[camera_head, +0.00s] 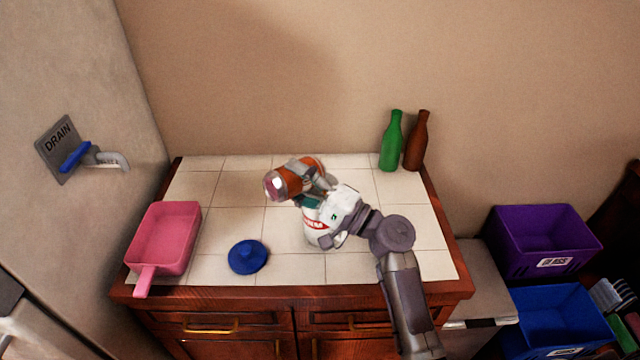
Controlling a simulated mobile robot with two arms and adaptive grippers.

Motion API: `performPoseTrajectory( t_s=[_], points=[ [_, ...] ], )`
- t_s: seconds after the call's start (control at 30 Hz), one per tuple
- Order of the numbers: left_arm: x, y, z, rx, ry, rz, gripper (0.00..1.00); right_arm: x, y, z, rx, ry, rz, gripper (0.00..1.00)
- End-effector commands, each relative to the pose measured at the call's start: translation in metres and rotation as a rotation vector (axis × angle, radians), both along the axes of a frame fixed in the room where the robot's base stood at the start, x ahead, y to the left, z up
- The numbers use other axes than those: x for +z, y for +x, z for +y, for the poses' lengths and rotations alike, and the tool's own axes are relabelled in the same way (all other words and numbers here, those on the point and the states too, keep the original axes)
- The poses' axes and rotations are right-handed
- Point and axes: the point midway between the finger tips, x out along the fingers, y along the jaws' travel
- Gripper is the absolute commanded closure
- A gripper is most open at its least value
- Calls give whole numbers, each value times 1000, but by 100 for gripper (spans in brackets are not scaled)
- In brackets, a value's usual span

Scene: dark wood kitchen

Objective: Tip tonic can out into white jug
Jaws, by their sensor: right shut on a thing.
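My right gripper (318,183) is shut on an orange-brown can (289,182), which I take to be the tonic can. The can lies tilted nearly on its side above the tiled counter, its pale end facing left and slightly down. Below my right wrist a white shape (313,238) shows in part; it may be the white jug, but my wrist hides most of it. I cannot tell whether the can's end is over any opening. No liquid shows. My left gripper is not in view.
On the tiled counter (225,190) are a pink pan (165,240) at left, a blue lid-like object (248,257) at front, and green (391,142) and brown (417,142) bottles at back right. Purple (543,240) and blue (555,318) bins stand right. A drain handle (75,155) is at left.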

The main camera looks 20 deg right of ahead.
Motion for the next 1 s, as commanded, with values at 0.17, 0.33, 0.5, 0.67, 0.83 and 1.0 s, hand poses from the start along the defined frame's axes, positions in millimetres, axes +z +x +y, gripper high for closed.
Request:
performPoseTrajectory(
  t_s=[0.17,0.33,0.5,0.67,0.83,1.0],
  points=[
    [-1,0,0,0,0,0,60,1,0,0,0,17,7,76],
    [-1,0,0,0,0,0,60,2,0,-1,0,35,14,76],
    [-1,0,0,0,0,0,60,3,0,-1,0,53,24,76],
    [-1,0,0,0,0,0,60,4,1,-2,-1,70,31,76],
    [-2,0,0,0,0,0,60,5,1,-2,-1,90,40,76],
    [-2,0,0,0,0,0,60,6,1,-2,0,108,48,76]
  ],
)
